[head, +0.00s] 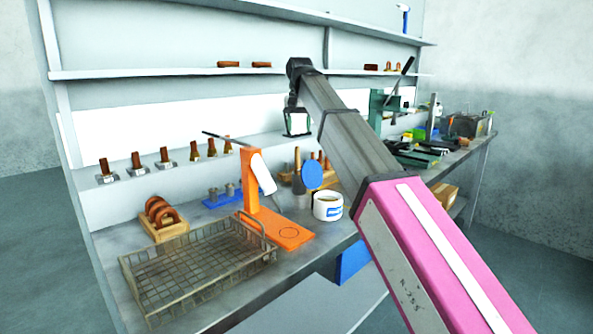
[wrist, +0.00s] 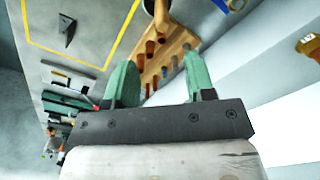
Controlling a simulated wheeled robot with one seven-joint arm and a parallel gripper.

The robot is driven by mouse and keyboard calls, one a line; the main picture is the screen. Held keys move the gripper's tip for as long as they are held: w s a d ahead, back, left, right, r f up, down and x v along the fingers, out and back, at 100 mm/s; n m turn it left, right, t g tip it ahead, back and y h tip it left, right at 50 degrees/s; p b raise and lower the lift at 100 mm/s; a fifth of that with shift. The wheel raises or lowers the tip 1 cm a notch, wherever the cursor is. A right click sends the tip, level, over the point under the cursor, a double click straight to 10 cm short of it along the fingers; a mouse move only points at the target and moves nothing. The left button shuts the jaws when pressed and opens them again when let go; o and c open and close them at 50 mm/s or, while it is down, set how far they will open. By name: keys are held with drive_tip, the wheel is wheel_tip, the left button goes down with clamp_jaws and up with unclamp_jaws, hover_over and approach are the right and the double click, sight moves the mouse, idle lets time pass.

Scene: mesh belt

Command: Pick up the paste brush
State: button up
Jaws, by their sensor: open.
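I cannot single out the paste brush with certainty. In the head view, an upright tool with a wooden handle (head: 297,160) stands beside a blue disc (head: 312,175), behind a white tub (head: 328,207) with a blue label. In the wrist view, a wooden rack (wrist: 187,38) holds several brown-handled tools; their lower ends are hidden. My gripper (wrist: 161,78) has two green fingers spread apart with nothing held between them. The rack shows beyond and between the fingers. In the head view, my gripper (head: 297,123) hangs above the bench, at the shelf's height.
An orange press (head: 250,180) stands left of the tub, with a wire basket (head: 140,275) in front left. A narrow shelf (head: 180,160) with several small stamps runs behind. Green tools (head: 412,155) crowd the bench on the right, partly behind my arm.

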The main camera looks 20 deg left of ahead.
sight(297, 157)
drive_tip(key=shift+s+a+f, duration=0.1)
drive_tip(key=shift+s+a, duration=0.15)
drive_tip(key=shift+s, duration=0.05)
drive_tip(key=shift+f, duration=0.3)
wheel_tip(297, 157, down, 5)
drive_tip(key=shift+r, duration=0.1)
drive_tip(key=shift+s+d+f, duration=0.1)
drive_tip(key=shift+s+f, duration=0.05)
drive_tip(key=shift+f, duration=1.15)
drive_tip(key=shift+s+d+f, duration=0.1)
drive_tip(key=shift+f, duration=1.2)
clamp_jaws()
